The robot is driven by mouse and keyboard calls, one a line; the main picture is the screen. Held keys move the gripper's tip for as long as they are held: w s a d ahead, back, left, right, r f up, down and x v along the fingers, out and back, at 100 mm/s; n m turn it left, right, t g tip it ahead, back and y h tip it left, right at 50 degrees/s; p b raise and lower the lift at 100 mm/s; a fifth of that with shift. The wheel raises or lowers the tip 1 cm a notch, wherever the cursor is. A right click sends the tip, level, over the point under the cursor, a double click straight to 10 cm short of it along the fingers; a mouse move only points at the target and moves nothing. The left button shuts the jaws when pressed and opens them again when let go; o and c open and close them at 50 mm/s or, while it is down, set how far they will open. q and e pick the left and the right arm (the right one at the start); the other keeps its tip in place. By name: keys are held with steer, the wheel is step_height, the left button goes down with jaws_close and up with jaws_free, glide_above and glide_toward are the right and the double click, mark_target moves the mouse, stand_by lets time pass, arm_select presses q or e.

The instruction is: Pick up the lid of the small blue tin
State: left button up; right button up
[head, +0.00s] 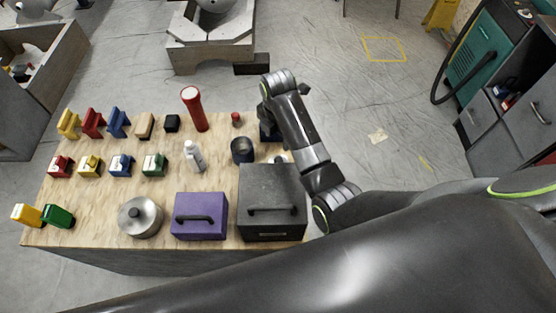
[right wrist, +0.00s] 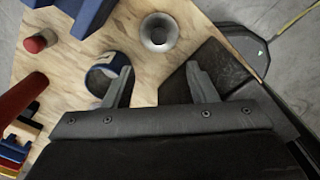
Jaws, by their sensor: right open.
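The small blue tin (right wrist: 97,80) stands on the wooden table, left of my right gripper's left finger in the right wrist view. In the head view the tin (head: 242,150) sits behind the black box, and its top looks dark. I cannot make out the lid's edge clearly. My right gripper (right wrist: 160,70) is open, with nothing between its fingers. The left finger lies close to the tin in the picture, but I cannot tell whether they touch. In the head view my right arm hides the gripper's fingers. My left gripper is not in view.
A grey flared piece (right wrist: 159,32) stands ahead of my fingers, beside a blue block (right wrist: 90,14). The black box (head: 272,205) is close by. A red-topped piece (head: 236,119), white bottle (head: 193,157), purple box (head: 199,217) and metal pot (head: 140,219) share the table.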

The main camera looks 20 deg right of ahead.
glide_above(279, 160)
steer(key=f, duration=0.5)
steer(key=shift+a+f, duration=0.25)
step_height(279, 160, down, 2)
steer(key=shift+d+f, duration=0.1)
steer(key=shift+f, duration=0.1)
step_height(279, 160, down, 4)
steer(key=shift+d+r, duration=0.1)
steer(key=shift+f, duration=0.55)
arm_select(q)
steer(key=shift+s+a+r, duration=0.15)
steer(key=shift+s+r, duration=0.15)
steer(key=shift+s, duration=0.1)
arm_select(e)
steer(key=shift+w, duration=0.1)
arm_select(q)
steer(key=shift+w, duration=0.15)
arm_select(e)
steer(key=c, duration=1.1)
steer(key=shift+o, duration=0.2)
